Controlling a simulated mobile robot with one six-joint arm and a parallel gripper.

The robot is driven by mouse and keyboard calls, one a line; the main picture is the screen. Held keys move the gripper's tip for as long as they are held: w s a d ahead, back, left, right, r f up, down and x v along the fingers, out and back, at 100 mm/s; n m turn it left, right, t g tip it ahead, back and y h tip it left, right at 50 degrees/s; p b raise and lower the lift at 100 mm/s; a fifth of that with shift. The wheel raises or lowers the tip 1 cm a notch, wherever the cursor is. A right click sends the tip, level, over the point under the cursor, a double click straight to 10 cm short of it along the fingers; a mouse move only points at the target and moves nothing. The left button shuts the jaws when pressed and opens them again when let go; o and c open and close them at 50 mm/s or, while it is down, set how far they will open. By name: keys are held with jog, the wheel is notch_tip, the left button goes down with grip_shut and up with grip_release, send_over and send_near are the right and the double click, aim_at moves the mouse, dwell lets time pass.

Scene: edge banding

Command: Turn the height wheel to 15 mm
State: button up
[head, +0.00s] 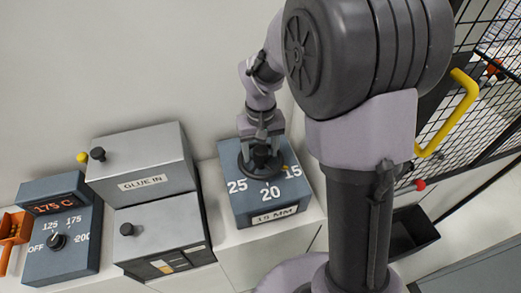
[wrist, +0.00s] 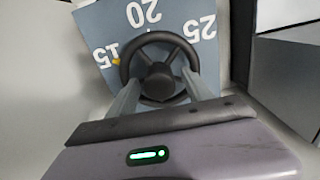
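The height wheel (wrist: 160,38) is a dark spoked handwheel on a blue-grey box (head: 234,201), also seen in the head view (head: 246,170). The box carries the marks 25, 20 and 15. A yellow marker (wrist: 116,62) on the wheel's rim sits beside the 15, and shows there in the head view (head: 286,168) too. A plate (head: 275,216) on the box's front reads 15 MM. My gripper (wrist: 161,78) is at the wheel, its fingers apart on either side of the hub, with room between them and the hub. Exact fingertip contact is hard to see.
Left of the wheel box stand the grey GLUE IN unit (head: 145,160) and a temperature box (head: 62,262) with a dial and a 175 C display. An orange holder (head: 14,228) is at the far left. A mesh guard with a yellow handle (head: 455,115) is at right.

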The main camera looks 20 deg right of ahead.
aim_at(261, 149)
notch_tip(261, 149, up, 17)
jog(key=p, duration=0.4)
jog(key=shift+r, duration=0.2)
